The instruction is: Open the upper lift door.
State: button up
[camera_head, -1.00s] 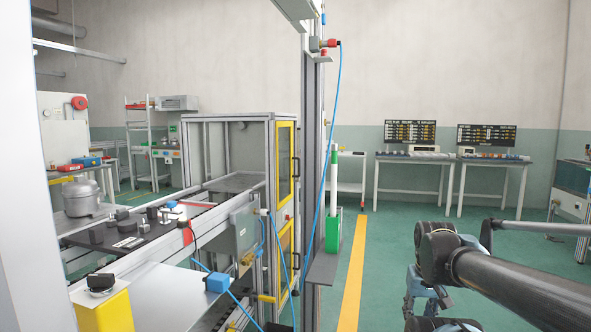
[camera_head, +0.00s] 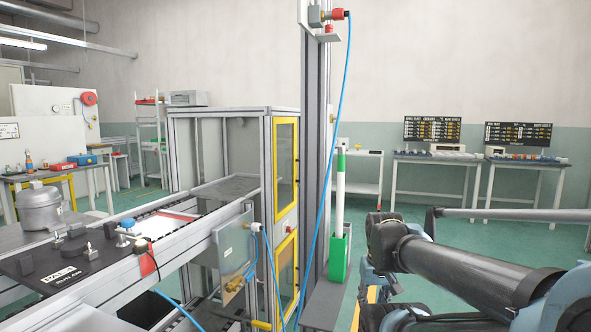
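The upper lift door (camera_head: 286,168) is a yellow-framed panel with a clear pane on the right side of a metal-framed cabinet (camera_head: 218,113). It looks shut, and a small dark handle is at its right edge. My gripper's fingers are not visible.
A grey upright post (camera_head: 314,140) with a blue hose (camera_head: 341,120) stands just right of the doors. A green holder (camera_head: 339,258) is beside it. The conveyor (camera_head: 190,238) fills the left front. Green floor (camera_head: 420,190) is open towards the back tables.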

aim_at(277, 217)
jog(key=z, duration=0.35)
jog(key=i, duration=1.05)
jog(key=z, duration=0.45)
